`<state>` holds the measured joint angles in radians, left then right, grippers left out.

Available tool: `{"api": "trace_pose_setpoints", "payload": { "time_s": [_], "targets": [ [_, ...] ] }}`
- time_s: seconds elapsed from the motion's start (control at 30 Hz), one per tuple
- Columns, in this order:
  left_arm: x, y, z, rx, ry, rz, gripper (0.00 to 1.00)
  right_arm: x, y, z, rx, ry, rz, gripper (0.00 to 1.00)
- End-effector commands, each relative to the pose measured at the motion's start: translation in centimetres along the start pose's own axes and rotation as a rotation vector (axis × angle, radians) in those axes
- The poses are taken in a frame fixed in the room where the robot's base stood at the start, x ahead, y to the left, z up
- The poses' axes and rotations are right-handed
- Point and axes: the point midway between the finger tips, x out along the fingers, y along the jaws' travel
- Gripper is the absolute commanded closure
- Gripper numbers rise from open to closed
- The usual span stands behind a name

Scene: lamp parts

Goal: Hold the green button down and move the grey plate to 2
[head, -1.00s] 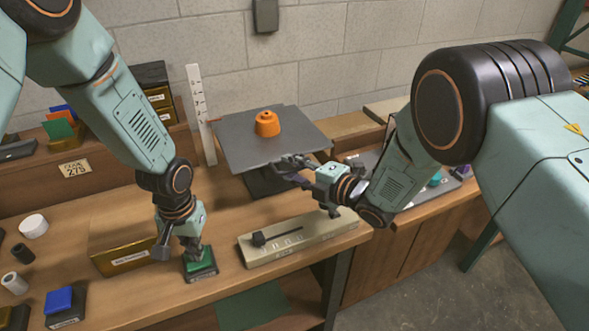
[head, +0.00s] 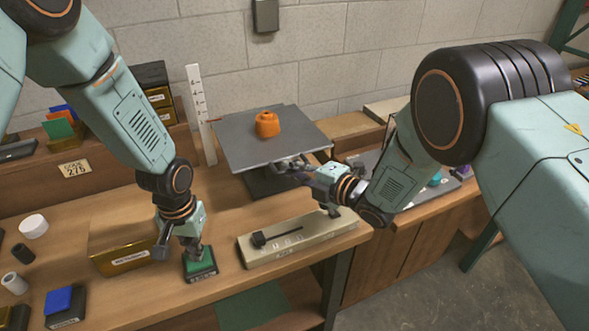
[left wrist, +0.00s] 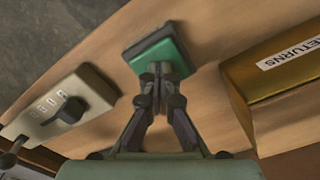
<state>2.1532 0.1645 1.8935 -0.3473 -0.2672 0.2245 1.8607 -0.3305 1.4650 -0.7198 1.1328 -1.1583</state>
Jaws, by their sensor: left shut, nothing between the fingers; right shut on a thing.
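The grey plate (head: 245,140) is a flat square platform on a dark support, beside an upright white scale (head: 197,100). The scale's figures are too small to read. My right gripper (head: 284,165) is shut on the plate's near edge. The green button (head: 199,263) sits on a dark base on the bench and also shows in the left wrist view (left wrist: 165,55). My left gripper (head: 199,250) is shut and empty, fingertips pointing down at the button's top. It appears to touch the button; how far the button is pressed I cannot tell.
An orange knob-like piece (head: 267,124) rests on the plate. A beige slider box (head: 300,240) lies in front, near the bench edge. A "RETURNS" box (head: 120,260) stands left of the button. A blue button (head: 59,301) is at the lower left.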

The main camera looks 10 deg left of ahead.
Motion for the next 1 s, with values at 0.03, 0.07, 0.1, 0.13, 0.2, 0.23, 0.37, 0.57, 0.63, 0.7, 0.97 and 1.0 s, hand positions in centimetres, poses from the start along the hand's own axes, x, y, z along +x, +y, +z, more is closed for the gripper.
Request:
{"api": "trace_pose_setpoints", "payload": {
  "time_s": [0.03, 0.07, 0.1, 0.13, 0.2, 0.23, 0.37, 0.57, 0.63, 0.7, 0.97, 1.0],
  "targets": [
    [0.4, 0.0, 0.6, 0.0, -0.014, 0.0, 1.0, 0.0, 0.0, 0.1, 0.0, -0.001, 0.001, 1.0],
    [0.4, 0.0, 0.6, 0.0, -0.014, 0.0, 1.0, 0.0, 0.0, 0.1, 0.0, -0.001, 0.001, 1.0],
    [0.4, 0.0, 0.6, 0.0, -0.014, 0.0, 1.0, 0.0, 0.0, 0.1, 0.0, -0.001, 0.001, 1.0],
    [0.4, 0.0, 0.6, 0.0, -0.014, 0.0, 1.0, 0.0, 0.0, 0.1, 0.0, -0.001, 0.001, 1.0],
    [0.4, 0.0, 0.6, 0.0, -0.014, 0.0, 1.0, 0.0, 0.0, 0.1, 0.0, -0.001, 0.001, 1.0],
    [0.4, 0.0, 0.6, 0.0, -0.014, 0.0, 1.0, 0.0, 0.1, 0.1, 0.0, -0.001, 0.001, 1.0],
    [0.4, 0.0, 0.5, 0.0, -0.014, 0.0, 1.0, -0.1, 1.1, 0.0, -0.002, -0.001, 0.003, 1.0],
    [0.4, 0.0, 0.5, 0.0, -0.014, 0.0, 1.0, -0.6, 3.0, -0.1, -0.001, -0.002, 0.003, 1.0],
    [0.4, 0.0, 0.5, 0.0, -0.014, 0.0, 1.0, -0.6, 3.0, -0.2, 0.0, -0.002, 0.002, 1.0],
    [0.4, 0.0, 0.5, 0.0, -0.014, 0.0, 1.0, -0.6, 3.0, -0.2, 0.0, -0.002, 0.002, 1.0],
    [0.4, 0.0, 0.6, 0.0, -0.014, 0.0, 1.0, -0.6, 2.9, -0.2, 0.001, -0.002, 0.001, 0.79],
    [0.4, 0.0, 0.6, 0.0, -0.014, 0.0, 1.0, -0.6, 2.9, -0.2, 0.001, -0.002, 0.001, 0.75]
  ]
}}
